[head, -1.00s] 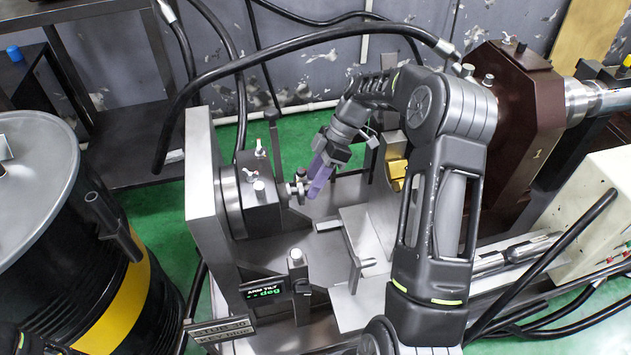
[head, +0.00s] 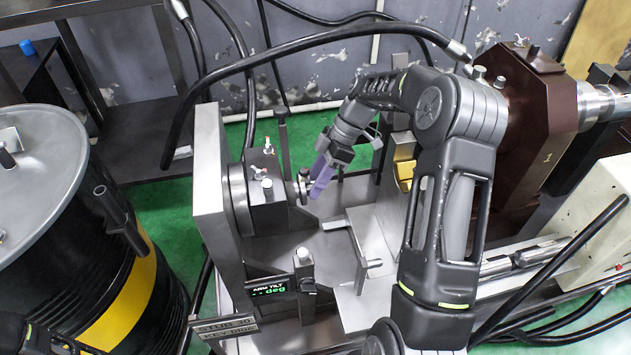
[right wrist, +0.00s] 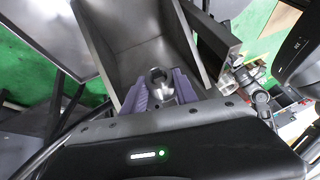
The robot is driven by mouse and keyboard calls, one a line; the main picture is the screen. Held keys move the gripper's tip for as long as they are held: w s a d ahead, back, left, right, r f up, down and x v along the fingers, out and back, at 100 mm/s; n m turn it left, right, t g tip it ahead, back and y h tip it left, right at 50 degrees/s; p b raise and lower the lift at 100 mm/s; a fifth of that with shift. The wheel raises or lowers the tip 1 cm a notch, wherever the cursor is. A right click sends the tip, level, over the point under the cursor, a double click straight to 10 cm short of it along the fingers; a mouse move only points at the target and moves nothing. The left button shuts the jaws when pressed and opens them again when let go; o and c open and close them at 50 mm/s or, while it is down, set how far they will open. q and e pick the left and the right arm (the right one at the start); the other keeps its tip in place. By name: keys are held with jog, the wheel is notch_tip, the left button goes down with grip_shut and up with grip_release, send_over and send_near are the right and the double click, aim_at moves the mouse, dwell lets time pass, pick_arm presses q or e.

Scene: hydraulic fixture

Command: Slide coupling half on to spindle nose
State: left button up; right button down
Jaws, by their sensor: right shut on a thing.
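My right gripper (head: 319,178) has purple fingers and reaches down from the upper right to the fixture. In the right wrist view its fingers (right wrist: 159,92) are shut on a small steel part with a round opening, which I take to be the coupling half (right wrist: 158,78). The grey head block (head: 266,187) stands just left of the fingers, with a short steel stub (head: 303,185) on its right face, likely the spindle nose. Stub and fingertips look very close; I cannot tell whether the coupling half is around the stub.
A black hose (head: 320,42) arches above. A brown housing (head: 535,120) is at the right, and a black drum (head: 60,265) at the left.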

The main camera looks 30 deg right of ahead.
jog(key=shift+a, duration=0.15)
dwell(0.3)
jog(key=c, duration=0.9)
grip_release()
jog(key=shift+w+d+r, duration=0.1)
jog(key=shift+d+r, duration=0.1)
jog(key=shift+r, duration=0.1)
jog(key=p+v, duration=0.1)
jog(key=v, duration=0.6)
